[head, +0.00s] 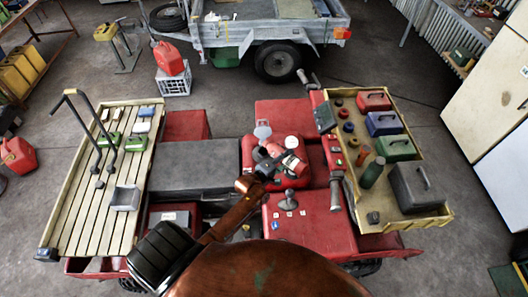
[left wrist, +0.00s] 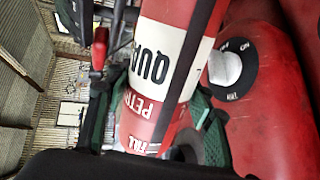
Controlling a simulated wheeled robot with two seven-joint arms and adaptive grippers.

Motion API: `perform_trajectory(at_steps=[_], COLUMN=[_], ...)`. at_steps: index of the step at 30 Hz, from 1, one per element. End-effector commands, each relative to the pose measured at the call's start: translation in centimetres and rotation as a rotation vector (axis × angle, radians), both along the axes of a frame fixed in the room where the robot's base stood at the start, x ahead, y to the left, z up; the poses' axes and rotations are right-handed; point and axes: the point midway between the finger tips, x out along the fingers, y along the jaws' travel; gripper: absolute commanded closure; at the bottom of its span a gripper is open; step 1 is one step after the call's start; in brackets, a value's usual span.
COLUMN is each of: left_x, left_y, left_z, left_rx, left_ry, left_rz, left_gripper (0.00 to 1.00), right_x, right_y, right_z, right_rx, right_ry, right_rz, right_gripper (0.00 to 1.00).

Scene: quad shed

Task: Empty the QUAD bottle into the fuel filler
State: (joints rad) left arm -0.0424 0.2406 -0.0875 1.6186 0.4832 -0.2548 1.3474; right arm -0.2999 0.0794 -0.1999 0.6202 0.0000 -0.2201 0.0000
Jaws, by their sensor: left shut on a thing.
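The QUAD bottle (head: 292,161) is red with a white label and lies within my left gripper (head: 268,166), above the quad's red tank. A white round knob on a black marked ring (left wrist: 226,68) sits on the red tank (left wrist: 262,120) beside the bottle. I cannot make out the open filler hole. My right gripper is out of view.
A slatted rack (head: 75,200) with several small items is on the left. A wooden tray (head: 440,215) with toolboxes and a green flask (head: 373,173) is on the right. Handlebars flank the tank. A red can (head: 170,60) stands on a crate behind.

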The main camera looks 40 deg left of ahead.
Motion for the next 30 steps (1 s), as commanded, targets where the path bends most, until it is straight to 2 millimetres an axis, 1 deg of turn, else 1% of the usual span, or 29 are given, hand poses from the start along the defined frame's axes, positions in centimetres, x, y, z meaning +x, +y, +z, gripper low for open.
perform_trajectory(at_steps=[23, 30], left_x=[0.08, 0.03], left_y=[0.15, -0.36], left_z=[-0.23, -0.29], left_rx=[-0.052, -0.066], left_ry=[0.005, 0.006], left_rz=[0.0, -0.001], left_gripper=[0.82, 0.82], right_x=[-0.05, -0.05], right_y=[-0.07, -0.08], right_z=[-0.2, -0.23], right_rx=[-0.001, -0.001], right_ry=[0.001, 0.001], right_rz=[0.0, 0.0], right_gripper=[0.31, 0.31])
